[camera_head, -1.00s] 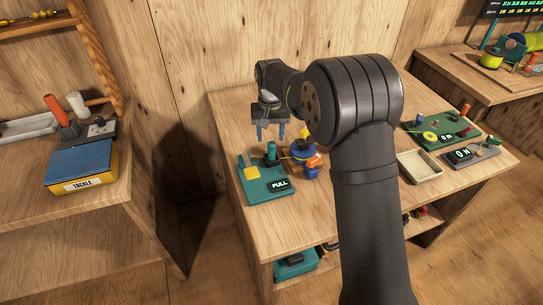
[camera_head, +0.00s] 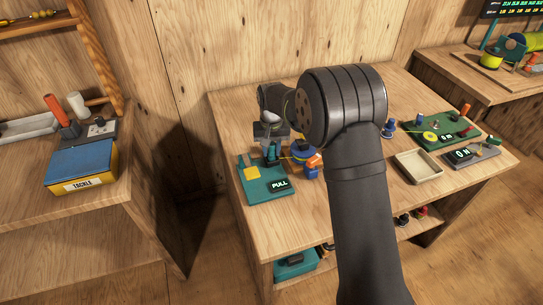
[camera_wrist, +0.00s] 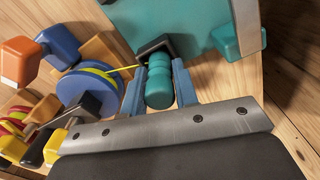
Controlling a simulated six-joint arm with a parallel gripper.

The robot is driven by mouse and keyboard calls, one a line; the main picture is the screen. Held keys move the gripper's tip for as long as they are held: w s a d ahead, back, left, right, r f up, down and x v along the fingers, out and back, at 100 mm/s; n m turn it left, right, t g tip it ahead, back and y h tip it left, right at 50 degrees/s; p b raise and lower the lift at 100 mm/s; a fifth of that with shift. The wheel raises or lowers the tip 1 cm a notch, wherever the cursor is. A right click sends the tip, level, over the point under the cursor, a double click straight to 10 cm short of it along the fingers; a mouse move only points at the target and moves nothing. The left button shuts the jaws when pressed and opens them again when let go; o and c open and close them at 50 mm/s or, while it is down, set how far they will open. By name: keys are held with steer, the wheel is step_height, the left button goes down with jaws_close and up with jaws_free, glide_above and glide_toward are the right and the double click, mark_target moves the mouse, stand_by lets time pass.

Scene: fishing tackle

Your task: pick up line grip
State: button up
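The line grip (camera_wrist: 159,84) is a teal ridged cylinder beside a black block on the teal board (camera_wrist: 206,22). A yellow line runs from it to a blue and yellow spool (camera_wrist: 88,92). In the head view the line grip (camera_head: 273,153) stands at the upper right of the teal board (camera_head: 266,188), which has a PULL display. My gripper (camera_wrist: 158,68) is down around the line grip, with one blue finger on each side. The fingers look open, with a small gap on the left. In the head view my gripper (camera_head: 271,158) partly covers the grip.
An orange knob (camera_head: 314,161) and blue parts stand close at the right of the grip. A beige tray (camera_head: 418,167), a green board (camera_head: 440,131) and a grey display unit (camera_head: 470,154) lie further right. The table front (camera_head: 330,215) is clear.

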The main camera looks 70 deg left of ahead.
jaws_close()
steer(key=shift+r, duration=0.1)
